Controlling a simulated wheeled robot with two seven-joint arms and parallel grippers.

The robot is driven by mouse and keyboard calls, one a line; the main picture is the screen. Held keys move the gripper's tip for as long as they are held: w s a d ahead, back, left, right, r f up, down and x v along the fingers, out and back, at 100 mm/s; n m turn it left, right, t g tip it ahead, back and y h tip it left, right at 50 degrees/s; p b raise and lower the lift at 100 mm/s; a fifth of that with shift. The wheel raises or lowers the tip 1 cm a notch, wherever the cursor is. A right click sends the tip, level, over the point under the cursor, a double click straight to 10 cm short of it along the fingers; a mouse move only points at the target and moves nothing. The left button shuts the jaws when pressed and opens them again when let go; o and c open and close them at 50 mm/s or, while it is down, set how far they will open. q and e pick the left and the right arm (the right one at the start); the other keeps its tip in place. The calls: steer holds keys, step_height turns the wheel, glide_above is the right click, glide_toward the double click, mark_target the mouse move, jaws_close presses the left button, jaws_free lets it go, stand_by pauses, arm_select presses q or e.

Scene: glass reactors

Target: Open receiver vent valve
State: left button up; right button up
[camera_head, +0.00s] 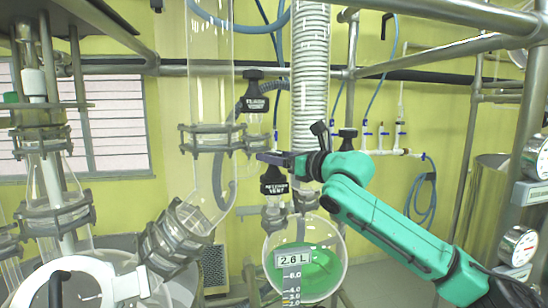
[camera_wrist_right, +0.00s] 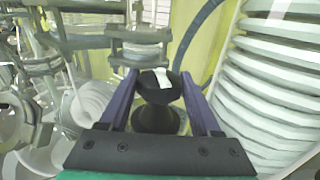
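The receiver vent valve has a black tag (camera_head: 273,185) lettered as a vent label, below a black knob. It sits above the round glass receiver (camera_head: 335,245), which holds green liquid and is marked 2.6 L. My right gripper (camera_head: 272,157) is at the knob, coming from the right, and partly hides it. In the right wrist view the black knob (camera_wrist_right: 157,90), with a white mark on top, stands between my purple fingers (camera_wrist_right: 157,76). A small gap shows beside the knob, so the fingers look open around it. My left gripper is not in view.
A similar flask vent valve (camera_head: 254,101) is just above and left. A ribbed white column (camera_head: 310,80) rises close behind the gripper, and a clear glass tube (camera_head: 212,80) stands to the left. Metal rails and clamps (camera_head: 207,139) crowd the area.

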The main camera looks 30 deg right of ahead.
steer(key=shift+o, duration=0.7)
steer(key=shift+a+f+m+h+b, duration=0.15)
steer(key=shift+f+m+h+b, duration=0.25)
steer(key=shift+h+b, duration=0.35)
steer(key=shift+r+m+t+h+b, duration=0.2)
steer(key=shift+m+t+h+b, duration=0.15)
steer(key=shift+m+h, duration=0.4)
steer(key=shift+r+m+h, duration=0.2)
steer(key=shift+m+h, duration=0.25)
steer(key=shift+h, duration=0.55)
steer(key=shift+m+h, duration=0.4)
steer(key=shift+h, duration=0.2)
